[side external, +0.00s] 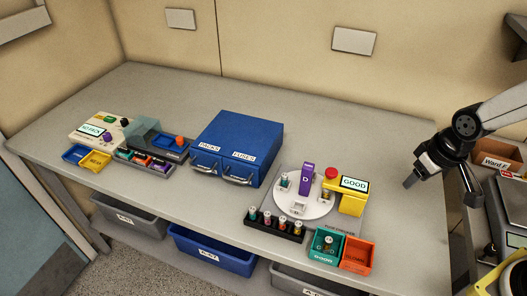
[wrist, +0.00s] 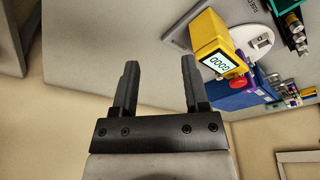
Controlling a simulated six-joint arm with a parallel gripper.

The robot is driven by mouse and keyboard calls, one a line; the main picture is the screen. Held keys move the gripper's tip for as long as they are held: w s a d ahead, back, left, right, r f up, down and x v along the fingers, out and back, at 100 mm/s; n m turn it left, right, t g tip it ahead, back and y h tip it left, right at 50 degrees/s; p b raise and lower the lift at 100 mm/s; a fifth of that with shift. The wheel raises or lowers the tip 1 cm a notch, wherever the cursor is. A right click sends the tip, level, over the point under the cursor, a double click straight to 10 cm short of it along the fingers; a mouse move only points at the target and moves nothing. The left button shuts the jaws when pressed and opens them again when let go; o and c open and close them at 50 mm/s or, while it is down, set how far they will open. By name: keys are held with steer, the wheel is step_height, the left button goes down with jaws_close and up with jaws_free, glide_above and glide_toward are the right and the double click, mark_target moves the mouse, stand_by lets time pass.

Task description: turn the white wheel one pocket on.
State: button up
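The white wheel (side external: 292,207) lies flat on a grey base at the right part of the bench. A purple block marked D (side external: 306,180) stands at it, and a small vial (side external: 284,181) sits at its left. A yellow unit (side external: 350,203) with a screen reading GOOD (side external: 354,184) and a red button (side external: 331,173) stand at its right edge. In the wrist view the wheel (wrist: 248,27) shows only in part behind the yellow unit (wrist: 212,40). My gripper (wrist: 160,65) is open and empty. In the side view my gripper (side external: 408,186) hangs right of the yellow unit, apart from it.
A black rack (side external: 275,229) of several vials stands in front of the wheel. A green bin (side external: 325,244) and an orange bin (side external: 357,252) are at the front edge. A blue drawer cabinet (side external: 238,145) stands left. Bench behind the wheel is clear.

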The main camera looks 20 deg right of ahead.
mark_target(307, 174)
steer(key=shift+o, duration=0.4)
steer(key=shift+w+a, duration=0.2)
steer(key=shift+w, duration=0.2)
steer(key=w+a+n, duration=0.1)
steer(key=w+a, duration=0.1)
steer(key=w, duration=0.1)
steer(key=w+a+n+g, duration=0.1)
steer(key=w+a+n, duration=0.1)
steer(key=w, duration=0.1)
steer(key=w+a+n, duration=0.1)
steer(key=w+a, duration=0.2)
steer(key=shift+w+r+n, duration=0.2)
steer(key=shift+r+n, duration=0.1)
steer(key=shift+r, duration=0.05)
steer(key=w+a+n, duration=0.1)
steer(key=w+a, duration=0.1)
steer(key=a, duration=0.1)
steer(key=w+a+n+g, duration=0.1)
steer(key=w+a, duration=0.1)
steer(key=a, duration=0.1)
steer(key=w+a+n, duration=0.2)
steer(key=a, duration=0.1)
steer(key=shift+a+f+g, duration=0.2)
steer(key=shift+f+g, duration=0.1)
steer(key=shift+f, duration=0.05)
steer(key=shift+f, duration=3.9)
jaws_close()
